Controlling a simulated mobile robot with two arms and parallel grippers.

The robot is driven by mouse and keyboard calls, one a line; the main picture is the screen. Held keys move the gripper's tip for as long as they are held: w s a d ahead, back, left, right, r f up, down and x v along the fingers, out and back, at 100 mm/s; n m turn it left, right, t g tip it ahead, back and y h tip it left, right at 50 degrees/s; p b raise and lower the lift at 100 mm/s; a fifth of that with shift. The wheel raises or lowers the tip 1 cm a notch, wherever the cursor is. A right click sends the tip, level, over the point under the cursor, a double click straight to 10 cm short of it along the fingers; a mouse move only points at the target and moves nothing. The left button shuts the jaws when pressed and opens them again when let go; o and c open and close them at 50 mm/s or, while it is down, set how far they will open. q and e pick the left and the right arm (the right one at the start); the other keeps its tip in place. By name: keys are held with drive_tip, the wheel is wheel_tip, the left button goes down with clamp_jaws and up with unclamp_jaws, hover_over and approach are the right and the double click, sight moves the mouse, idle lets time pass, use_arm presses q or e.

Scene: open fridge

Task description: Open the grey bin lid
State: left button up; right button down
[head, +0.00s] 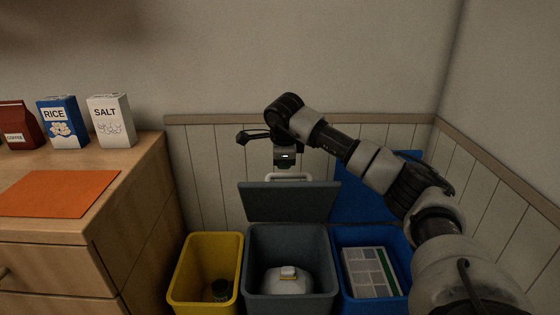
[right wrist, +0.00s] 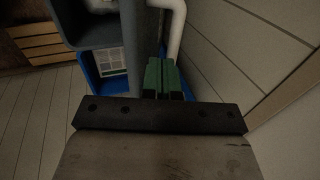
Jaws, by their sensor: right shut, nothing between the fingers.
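The grey bin (head: 248,275) stands between a yellow bin and a blue bin. Its grey lid (head: 290,203) stands raised, roughly upright at the back of the bin, and the mouth is uncovered. The lid's white handle (head: 288,176) shows above its top edge. My right gripper (head: 287,164) is just above and behind the lid, close to the handle. In the right wrist view its green fingers (right wrist: 163,78) are shut and empty, between the lid's edge (right wrist: 133,45) and the white handle (right wrist: 177,28). I cannot tell whether they touch. My left gripper is out of view.
The yellow bin (head: 205,240) is open on the left, and the blue bin (head: 345,245) is open with its blue lid (head: 362,200) raised. A wooden counter (head: 135,165) stands at left with boxes on top. The wall is close behind the bins.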

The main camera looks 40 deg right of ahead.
sight(283, 174)
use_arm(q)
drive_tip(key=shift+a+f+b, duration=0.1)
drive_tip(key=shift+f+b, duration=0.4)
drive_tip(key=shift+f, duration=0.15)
use_arm(e)
drive_tip(key=x, duration=0.6)
drive_tip(key=shift+w+f, duration=0.15)
drive_tip(key=shift+f, duration=0.15)
drive_tip(key=shift+w+d+r, duration=0.2)
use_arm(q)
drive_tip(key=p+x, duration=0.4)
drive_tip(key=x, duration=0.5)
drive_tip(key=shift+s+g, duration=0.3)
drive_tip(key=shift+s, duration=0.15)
use_arm(e)
drive_tip(key=w+d+r, duration=0.1)
drive_tip(key=w+d, duration=0.3)
drive_tip(key=w, duration=0.1)
drive_tip(key=shift+w+d+r, duration=0.25)
drive_tip(key=shift+d+r, duration=0.05)
